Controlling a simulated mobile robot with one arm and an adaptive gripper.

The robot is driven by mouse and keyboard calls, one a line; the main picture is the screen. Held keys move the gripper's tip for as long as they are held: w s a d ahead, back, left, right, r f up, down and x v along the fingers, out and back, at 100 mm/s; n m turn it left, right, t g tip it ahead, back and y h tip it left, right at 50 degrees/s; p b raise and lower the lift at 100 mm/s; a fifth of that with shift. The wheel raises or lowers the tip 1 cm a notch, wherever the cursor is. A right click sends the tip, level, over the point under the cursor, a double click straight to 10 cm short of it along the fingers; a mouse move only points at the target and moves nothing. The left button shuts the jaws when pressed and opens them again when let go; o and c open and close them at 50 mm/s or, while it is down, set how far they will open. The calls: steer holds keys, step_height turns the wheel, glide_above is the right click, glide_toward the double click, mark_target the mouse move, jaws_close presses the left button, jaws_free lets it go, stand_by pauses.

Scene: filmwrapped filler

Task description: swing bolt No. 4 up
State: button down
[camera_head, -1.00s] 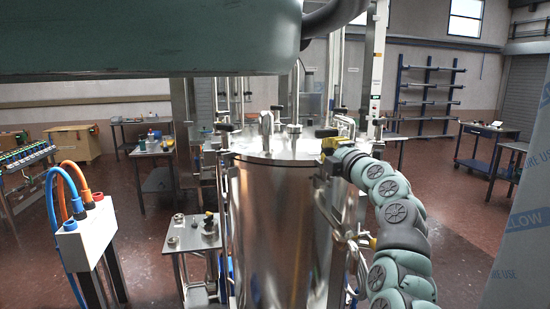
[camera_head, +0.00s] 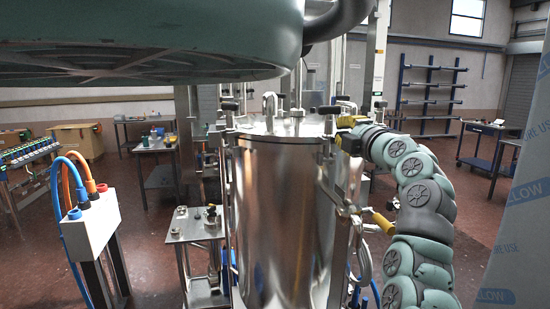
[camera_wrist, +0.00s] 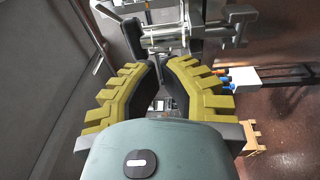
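A shiny steel vessel (camera_head: 282,220) stands upright in the middle with a flat lid (camera_head: 283,131) on top. Swing bolts with black T-shaped heads stand at its rim, including one at the front left (camera_head: 230,107) and one at the front right (camera_head: 329,111). No bolt numbers are legible, so I cannot tell which is No. 4. My gripper (camera_head: 346,138), with yellow finger parts, is at the right side of the rim, close to the front right bolt; contact is unclear. In the wrist view my gripper (camera_wrist: 161,82) has its dark finger pads slightly apart, with nothing visible between them.
A metal lifting eye (camera_head: 269,103) stands on the lid. A yellow-handled fitting (camera_head: 382,222) projects from the vessel's right side. A small steel table (camera_head: 190,228) and a white box with hoses (camera_head: 90,228) stand to the left. Metal bars (camera_wrist: 180,30) lie beyond the fingertips.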

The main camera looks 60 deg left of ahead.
steer(key=b+v, duration=0.4)
steer(key=v, duration=0.4)
steer(key=shift+d+r+b, duration=0.3)
steer(key=shift+r+b, duration=0.05)
steer(key=shift+b, duration=0.05)
steer(key=shift+w, duration=0.15)
